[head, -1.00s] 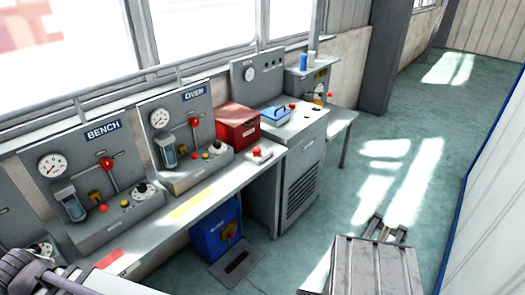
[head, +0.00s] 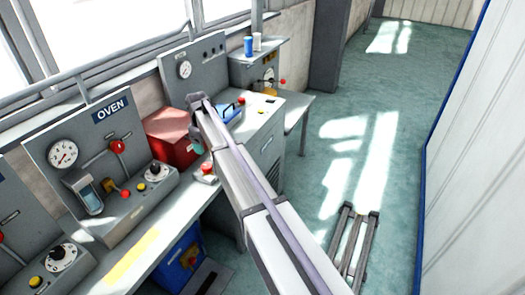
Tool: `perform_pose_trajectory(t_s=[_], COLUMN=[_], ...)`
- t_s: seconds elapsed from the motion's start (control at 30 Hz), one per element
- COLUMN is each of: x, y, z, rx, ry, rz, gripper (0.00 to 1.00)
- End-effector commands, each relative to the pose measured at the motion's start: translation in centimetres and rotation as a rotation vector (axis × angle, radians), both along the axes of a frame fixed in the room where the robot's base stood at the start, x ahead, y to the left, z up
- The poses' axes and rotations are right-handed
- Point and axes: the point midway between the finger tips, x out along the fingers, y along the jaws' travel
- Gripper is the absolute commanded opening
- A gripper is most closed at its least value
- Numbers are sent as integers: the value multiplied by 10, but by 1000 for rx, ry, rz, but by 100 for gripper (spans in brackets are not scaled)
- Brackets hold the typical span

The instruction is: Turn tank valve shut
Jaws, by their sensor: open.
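No part is labelled as the tank valve, so I cannot tell for sure which one it is. In the head view, a blue tank-like box (head: 178,262) stands under the bench with a yellow and red fitting (head: 190,257) on its front. A small red-tipped handle (head: 282,82) shows on the far unit. My arm reaches up from the bottom toward the red box. I cannot make out my gripper at its far end.
A red box (head: 172,137) and a red button (head: 207,168) are on the bench, partly beside my arm. A blue tray (head: 228,112) lies beyond. Blue and white cups (head: 248,46) stand on the far shelf. The green floor (head: 400,150) at right is largely clear.

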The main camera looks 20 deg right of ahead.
Motion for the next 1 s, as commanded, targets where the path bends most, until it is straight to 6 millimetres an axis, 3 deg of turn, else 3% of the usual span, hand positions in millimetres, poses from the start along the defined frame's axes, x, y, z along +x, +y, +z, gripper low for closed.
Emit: perform_pose_trajectory(t_s=[0.27,0.47,0.73,0.83,1.0], x=[-1,-2,-2,-2,-2], y=[0,0,0,0,0], z=[-4,-36,-99,-110,-109], rx=[0,0,0,0,0], ry=[0,0,0,0,0], rz=[88,86,86,85,85], gripper=[72,72,72,72,72])
